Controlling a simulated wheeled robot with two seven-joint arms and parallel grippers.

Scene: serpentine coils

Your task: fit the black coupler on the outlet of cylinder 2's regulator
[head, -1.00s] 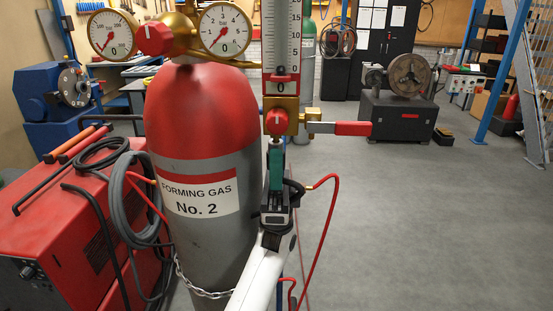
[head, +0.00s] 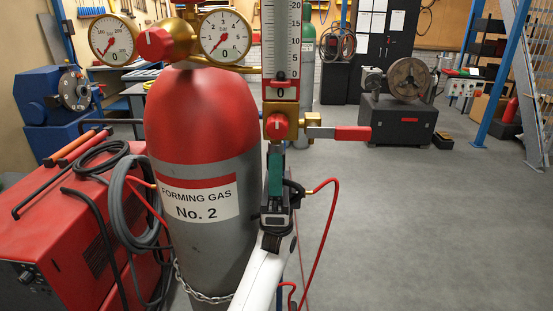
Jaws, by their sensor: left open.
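The grey cylinder (head: 200,245) with a red shoulder and a "FORMING GAS No. 2" label stands left of centre. Its brass regulator (head: 185,42) carries two gauges, a red knob and a flow tube (head: 281,50). The brass block (head: 290,127) under the tube has a red knob; its outlet points down and is mostly hidden. My left gripper (head: 275,190) is open just below the block, around a green part (head: 275,170). A black piece (head: 293,188) beside the jaws joins a brass fitting and red hose. I cannot tell whether it is seated on the outlet. My right gripper is not in view.
A red-handled lever (head: 352,133) sticks out right of the block. The red hose (head: 326,230) loops down beside my arm. A chain (head: 200,293) crosses the cylinder. A red machine (head: 70,235) with cables stands at left. The floor at right is clear.

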